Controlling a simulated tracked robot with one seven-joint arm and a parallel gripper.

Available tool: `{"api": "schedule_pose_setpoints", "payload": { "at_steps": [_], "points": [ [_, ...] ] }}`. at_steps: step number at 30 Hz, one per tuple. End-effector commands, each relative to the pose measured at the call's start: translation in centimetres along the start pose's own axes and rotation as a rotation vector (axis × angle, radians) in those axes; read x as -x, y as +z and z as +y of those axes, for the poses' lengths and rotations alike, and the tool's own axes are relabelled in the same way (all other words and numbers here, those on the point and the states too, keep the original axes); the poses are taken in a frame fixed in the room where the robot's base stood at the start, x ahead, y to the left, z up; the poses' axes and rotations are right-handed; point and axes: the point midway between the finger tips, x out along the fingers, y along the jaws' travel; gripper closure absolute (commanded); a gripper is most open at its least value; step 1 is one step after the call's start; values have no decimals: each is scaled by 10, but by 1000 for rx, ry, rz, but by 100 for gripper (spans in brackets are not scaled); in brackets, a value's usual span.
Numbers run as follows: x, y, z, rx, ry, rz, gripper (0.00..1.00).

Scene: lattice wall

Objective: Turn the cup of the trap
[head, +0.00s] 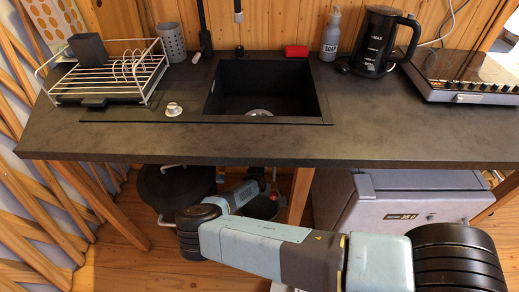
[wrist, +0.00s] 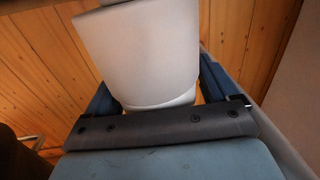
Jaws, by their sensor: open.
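A smooth white rounded body, which looks like the cup of the trap (wrist: 145,50), fills the upper middle of the wrist view. My gripper (wrist: 158,88) is open, with one blue finger on each side of the white cup. A narrow gap shows beside the right finger; whether the left finger touches cannot be told. The far ends of the fingers are partly hidden. In the head view my arm reaches under the counter below the sink (head: 262,117), and the cup cannot be made out there.
The dark counter (head: 380,130) overhangs my arm. A black round bin (head: 172,188) stands under it at left, a grey box-like cabinet (head: 415,200) at right. A wooden leg (head: 300,192) stands close to my arm. Wooden planks (wrist: 255,35) lie behind the cup.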

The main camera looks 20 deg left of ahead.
Motion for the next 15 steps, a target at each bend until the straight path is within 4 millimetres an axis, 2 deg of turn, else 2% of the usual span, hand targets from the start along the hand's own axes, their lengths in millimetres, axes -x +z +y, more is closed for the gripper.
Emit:
{"api": "schedule_pose_setpoints", "payload": {
  "at_steps": [5,15],
  "points": [
    [0,0,0,0,0,0,13],
    [0,0,1,-1,1,0,45]
  ]
}}
